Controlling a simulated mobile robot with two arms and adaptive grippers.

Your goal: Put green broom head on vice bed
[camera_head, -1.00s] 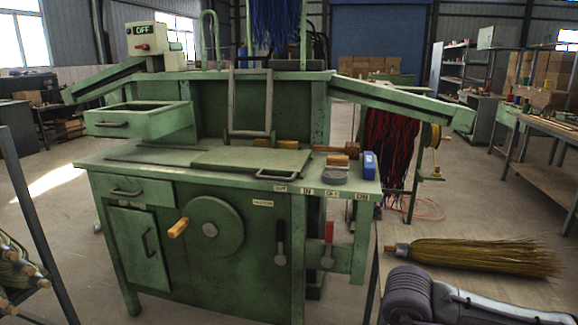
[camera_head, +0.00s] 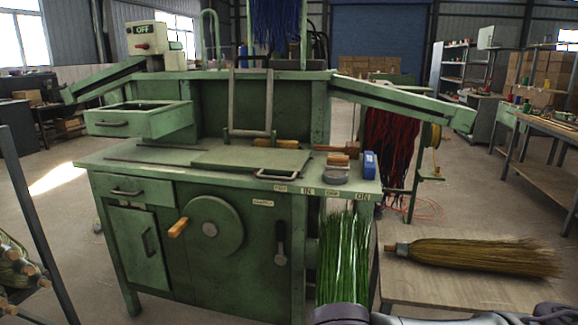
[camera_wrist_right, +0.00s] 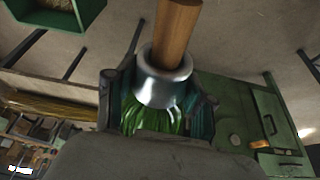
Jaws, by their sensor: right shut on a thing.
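The green broom head (camera_head: 343,255) stands with its bristles up at the bottom of the head view, in front of the right end of the green workbench. In the right wrist view its green bristles (camera_wrist_right: 150,118), metal collar (camera_wrist_right: 165,82) and wooden handle (camera_wrist_right: 176,32) show. My right gripper (camera_wrist_right: 158,100) is shut on it, with a finger on each side just by the collar. In the head view only my grey arm shows below the bristles. A flat green plate (camera_head: 235,158), which looks like the vice bed, lies on the workbench. My left gripper is not in view.
A straw broom (camera_head: 480,256) lies on a low table at right. A blue box (camera_head: 369,164), a round grey tin (camera_head: 333,177) and wooden pieces sit at the workbench's right end. A metal frame (camera_head: 250,105) stands behind the plate. A wooden-handled wheel (camera_head: 214,227) juts out in front.

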